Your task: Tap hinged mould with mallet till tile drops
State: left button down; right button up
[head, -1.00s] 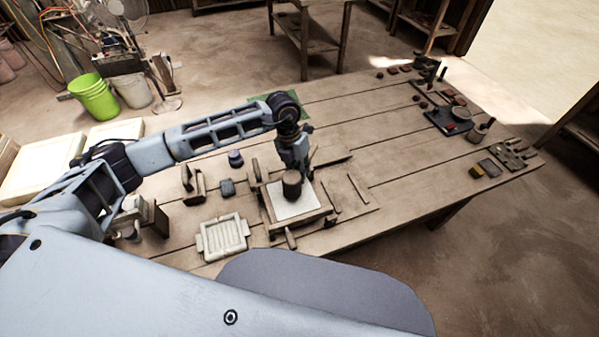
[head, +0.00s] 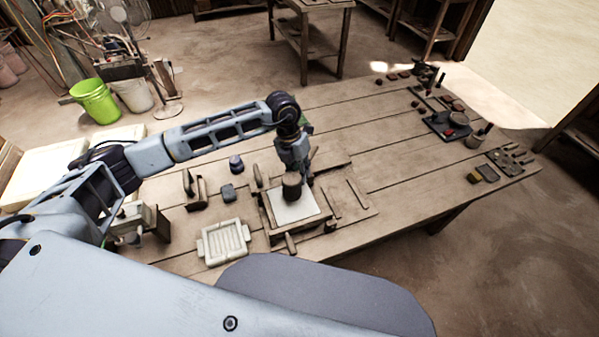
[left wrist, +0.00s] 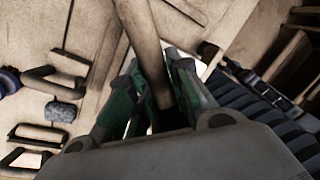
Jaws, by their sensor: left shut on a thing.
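My left gripper (head: 293,158) is shut on the mallet. The mallet's dark, round head (head: 291,187) is over the far part of a pale square surface in the mould. I cannot tell whether it touches. In the left wrist view the wooden handle (left wrist: 147,45) runs between the green-padded fingers (left wrist: 150,95). The hinged mould (head: 267,211) is a wooden frame with handles, lying on the table around the pale surface (head: 296,210). I cannot tell whether that surface is the tile. My right gripper is not in view.
A cream ribbed tray (head: 224,241) lies left of the mould. Wooden-handled tools (head: 195,191) and a grey-blue block (head: 228,192) lie behind it. A dark tray (head: 447,124) and small tools are at the table's far right. The table (head: 385,165) between is mostly clear.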

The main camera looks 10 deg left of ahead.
pick_arm(q)
jog(key=shift+d+p+v, duration=0.25)
jog(key=shift+p+v, duration=0.4)
jog(key=shift+v, duration=0.6)
jog(key=shift+d+p+v, duration=0.25)
jog(key=shift+p+v, duration=0.35)
jog(key=shift+v, duration=0.65)
jog(key=shift+s+r, duration=0.1)
jog(key=shift+s, duration=0.05)
jog(key=shift+a, duration=0.1)
